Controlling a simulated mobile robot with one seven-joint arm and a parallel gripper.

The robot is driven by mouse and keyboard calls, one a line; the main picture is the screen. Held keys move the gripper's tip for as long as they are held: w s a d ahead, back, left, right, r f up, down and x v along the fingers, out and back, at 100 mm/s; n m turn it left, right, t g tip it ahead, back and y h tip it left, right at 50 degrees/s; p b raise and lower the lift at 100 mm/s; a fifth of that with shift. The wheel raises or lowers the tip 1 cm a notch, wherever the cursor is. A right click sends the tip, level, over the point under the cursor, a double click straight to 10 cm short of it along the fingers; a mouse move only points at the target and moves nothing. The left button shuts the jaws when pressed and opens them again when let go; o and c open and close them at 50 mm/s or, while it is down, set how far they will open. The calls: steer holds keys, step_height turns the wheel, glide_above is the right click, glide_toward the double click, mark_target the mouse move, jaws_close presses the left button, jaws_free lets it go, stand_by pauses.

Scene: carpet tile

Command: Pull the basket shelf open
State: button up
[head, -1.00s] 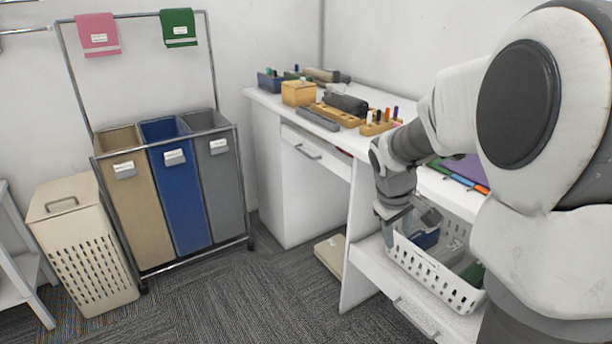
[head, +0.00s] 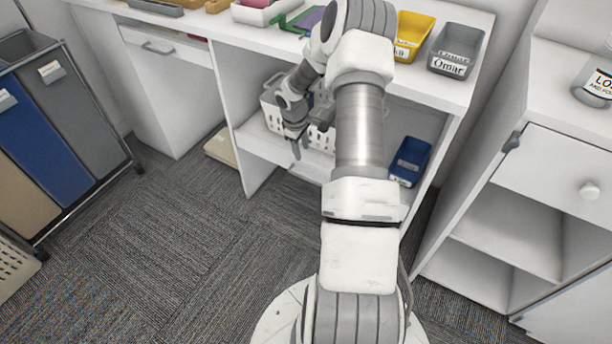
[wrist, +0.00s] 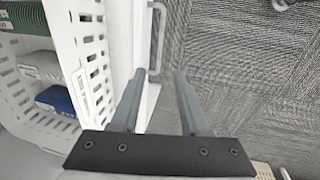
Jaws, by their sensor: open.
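The white basket shelf (head: 258,138) is under the desk, with a perforated white basket (head: 271,112) on it. In the wrist view the basket (wrist: 95,58) is on the left, and a pale bar handle (wrist: 157,40) shows on the shelf's front edge. My gripper (head: 295,150) points down at the front of the basket. In the wrist view my gripper (wrist: 155,75) is open and empty, with its two fingers apart. The handle lies beyond the fingertips, roughly in line with the gap. My arm hides the basket's right side and part of the shelf front.
A blue bin (head: 409,160) sits in the desk's lower right. Yellow (head: 412,35) and grey (head: 456,50) bins stand on the desktop. A white cabinet (head: 545,165) is at right, and the laundry sorter (head: 62,125) is at left. Carpet (head: 200,250) in front is clear.

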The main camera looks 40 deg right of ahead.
mark_target(307, 179)
steer(key=d+f+b, duration=0.1)
steer(key=f, duration=0.4)
steer(key=d+f+b, duration=0.1)
steer(key=f+b, duration=0.1)
steer(key=f, duration=0.3)
steer(key=w+f+b, duration=0.1)
steer(key=f+b, duration=0.1)
steer(key=f, duration=0.4)
steer(key=shift+d, duration=0.4)
steer(key=shift+w, duration=0.1)
steer(key=shift+c, duration=0.3)
jaws_close()
